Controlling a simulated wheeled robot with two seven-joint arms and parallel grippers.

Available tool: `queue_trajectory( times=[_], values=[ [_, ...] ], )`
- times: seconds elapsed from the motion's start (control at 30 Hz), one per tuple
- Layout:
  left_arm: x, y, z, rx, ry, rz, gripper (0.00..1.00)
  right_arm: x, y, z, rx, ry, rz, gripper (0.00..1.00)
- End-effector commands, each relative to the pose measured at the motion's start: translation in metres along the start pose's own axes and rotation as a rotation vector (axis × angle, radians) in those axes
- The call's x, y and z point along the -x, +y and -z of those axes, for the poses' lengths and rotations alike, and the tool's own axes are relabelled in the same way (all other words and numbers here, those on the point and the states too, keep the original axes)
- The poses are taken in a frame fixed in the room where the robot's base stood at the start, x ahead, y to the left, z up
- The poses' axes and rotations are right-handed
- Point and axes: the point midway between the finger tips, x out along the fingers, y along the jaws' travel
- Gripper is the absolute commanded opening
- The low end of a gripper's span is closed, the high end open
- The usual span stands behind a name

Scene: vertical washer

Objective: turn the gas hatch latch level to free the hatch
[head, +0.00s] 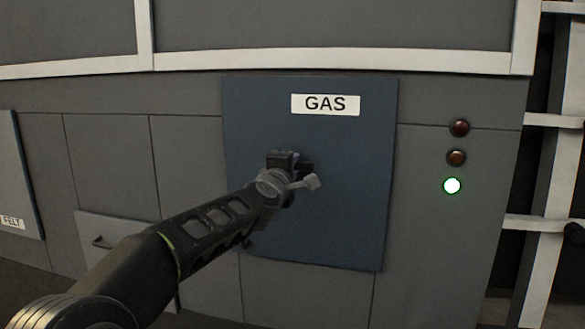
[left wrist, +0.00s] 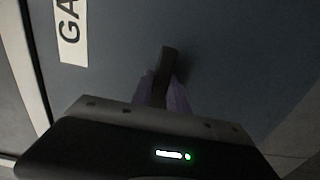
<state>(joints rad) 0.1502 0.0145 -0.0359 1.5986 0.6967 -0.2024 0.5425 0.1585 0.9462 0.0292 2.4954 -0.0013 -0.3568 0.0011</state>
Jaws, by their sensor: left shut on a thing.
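The gas hatch (head: 340,225) is a dark blue panel with a white GAS label (head: 325,104) near its top. It sits flat in the grey machine front and looks closed. My left gripper (head: 297,166) is at the middle of the hatch, below the label, and hides most of the latch in the head view. In the left wrist view the latch (left wrist: 169,58) is a short dark bar between the purple-tinted fingers of my left gripper (left wrist: 162,92), which is shut on it. The latch's exact angle is hard to tell. My right gripper is not in view.
To the right of the hatch are a red lamp (head: 459,127), an amber lamp (head: 456,157) and a lit green lamp (head: 452,186). A FELT panel (head: 22,180) is at the far left. A pale frame rail (head: 330,59) runs above the hatch.

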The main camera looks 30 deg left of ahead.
Motion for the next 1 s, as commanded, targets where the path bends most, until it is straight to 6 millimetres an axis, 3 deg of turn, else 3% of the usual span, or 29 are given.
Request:
queue_trajectory(
  times=[0.4, 0.43, 0.67, 1.0],
  values=[
    [0.0001, 0.0013, 0.0004, 0.015, 0.001, -0.001, 0.00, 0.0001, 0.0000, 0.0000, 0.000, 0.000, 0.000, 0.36],
    [0.0001, 0.0013, 0.0004, 0.015, 0.001, -0.001, 0.21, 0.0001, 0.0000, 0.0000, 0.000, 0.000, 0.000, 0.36],
    [0.0000, 0.0009, 0.0004, 0.013, 0.001, -0.001, 0.40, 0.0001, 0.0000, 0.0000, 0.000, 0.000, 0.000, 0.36],
    [0.0024, 0.0008, 0.0003, 0.011, 0.001, -0.001, 0.42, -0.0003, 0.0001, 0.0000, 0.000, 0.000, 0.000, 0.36]
  ],
)
